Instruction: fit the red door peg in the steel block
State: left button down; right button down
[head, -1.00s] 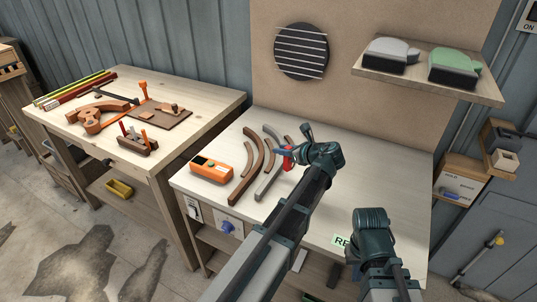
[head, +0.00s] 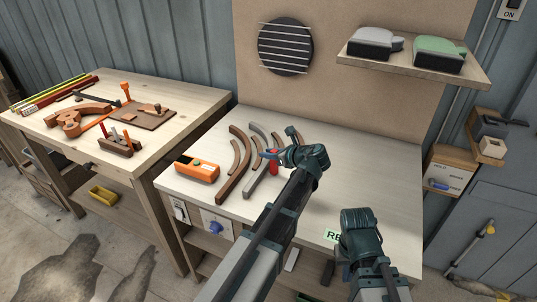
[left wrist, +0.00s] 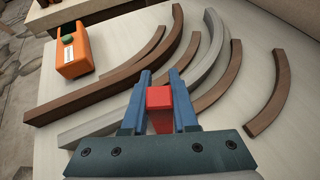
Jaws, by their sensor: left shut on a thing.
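The red door peg (left wrist: 159,105) is a red block held between the two blue fingers of my left gripper (left wrist: 158,88) in the left wrist view. My left gripper (head: 271,155) is shut on it, and the peg (head: 273,163) shows as a small red upright shape over the pale bench in the head view. I cannot tell its exact height above the bench. I cannot pick out the steel block with certainty in either view. My right arm stands at the lower right of the head view, and its fingers do not show.
Several curved brown and grey strips (left wrist: 205,65) lie on the pale bench (head: 375,170) around my left gripper. An orange device (head: 197,170) sits at the bench's left. A wooden table (head: 200,100) with tools stands further left. The bench's right side is mostly clear.

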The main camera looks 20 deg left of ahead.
pick_arm(q)
jog(key=c, duration=0.7)
grip_release()
